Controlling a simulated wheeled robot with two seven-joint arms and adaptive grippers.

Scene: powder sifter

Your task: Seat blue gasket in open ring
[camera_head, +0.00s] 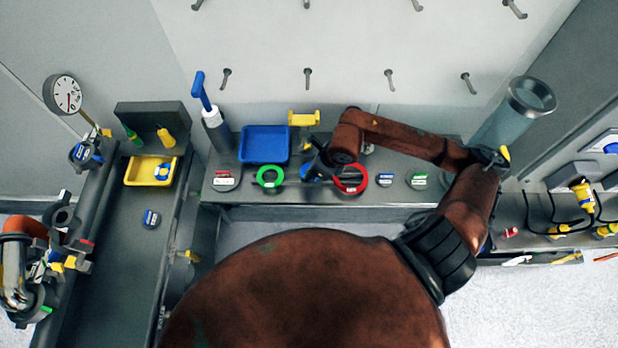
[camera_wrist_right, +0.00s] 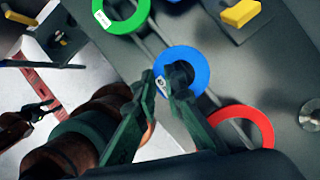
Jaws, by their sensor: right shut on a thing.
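The blue gasket (camera_wrist_right: 196,60) is a flat ring with a small white tag in the right wrist view, between green and red rings. My right gripper (camera_wrist_right: 161,84) is shut on its near edge, by the tag. In the head view the gripper (camera_head: 317,164) and the blue gasket (camera_head: 306,174) are low over the bench, and the gripper partly covers the gasket. Whether the gasket touches the bench is unclear. A dark clamp-like ring (camera_head: 62,217) stands on the equipment at the far left; I cannot tell whether it is open.
A green ring (camera_head: 269,177) and a red ring (camera_head: 363,180) lie either side of the blue gasket. A blue tray (camera_head: 264,157) and yellow block (camera_head: 304,118) stand behind. A yellow tray (camera_head: 135,173) lies left. A glass cylinder (camera_head: 505,112) stands right.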

